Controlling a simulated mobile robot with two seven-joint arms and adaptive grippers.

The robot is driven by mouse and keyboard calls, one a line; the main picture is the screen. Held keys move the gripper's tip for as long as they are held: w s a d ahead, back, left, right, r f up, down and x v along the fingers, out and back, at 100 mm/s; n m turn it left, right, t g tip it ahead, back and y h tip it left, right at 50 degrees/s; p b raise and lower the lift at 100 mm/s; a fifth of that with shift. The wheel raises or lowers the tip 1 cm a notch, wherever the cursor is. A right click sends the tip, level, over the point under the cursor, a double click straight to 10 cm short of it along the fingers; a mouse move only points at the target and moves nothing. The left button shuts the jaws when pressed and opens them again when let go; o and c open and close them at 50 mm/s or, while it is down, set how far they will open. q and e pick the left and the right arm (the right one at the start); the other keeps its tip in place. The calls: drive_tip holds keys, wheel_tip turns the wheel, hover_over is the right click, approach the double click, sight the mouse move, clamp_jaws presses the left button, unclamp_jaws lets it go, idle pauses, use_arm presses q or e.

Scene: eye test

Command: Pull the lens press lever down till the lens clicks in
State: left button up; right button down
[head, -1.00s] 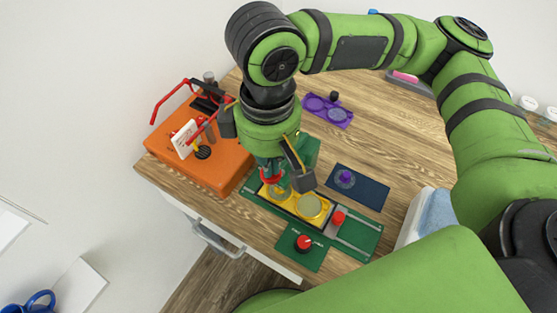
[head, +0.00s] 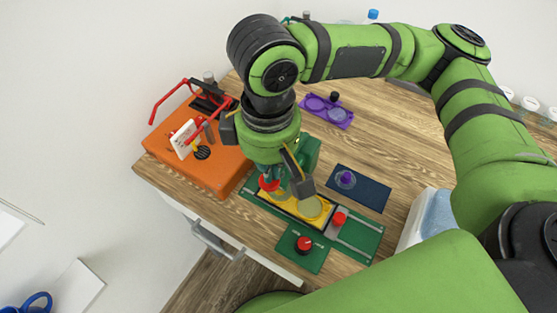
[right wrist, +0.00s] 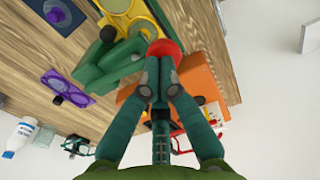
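The green lens press (head: 309,152) stands on the wooden table, mostly behind my right gripper in the head view; its body also shows in the right wrist view (right wrist: 108,62). Its lever ends in a red knob (right wrist: 160,47), seen too in the head view (head: 268,184). A yellow glasses frame (head: 296,208) lies in the green base, one round lens seat (head: 310,206) clear, the other partly hidden under the press. My right gripper (right wrist: 160,75) has its fingers together, tips at the red knob and seemingly touching it. My left gripper is out of view.
An orange box (head: 205,165) with red glasses and a white card stands left. A red dial (head: 304,244) and a red button (head: 339,218) sit in front. A dark blue mat (head: 366,190) and purple glasses frame (head: 327,110) lie to the right and behind.

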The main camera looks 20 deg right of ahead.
drive_tip(key=shift+f+b, duration=0.5)
drive_tip(key=shift+f, duration=0.7)
drive_tip(key=shift+r, duration=0.1)
idle(0.4)
drive_tip(key=shift+r+p, duration=4.45)
drive_tip(key=shift+p, duration=0.85)
drive_tip(key=shift+f, duration=0.1)
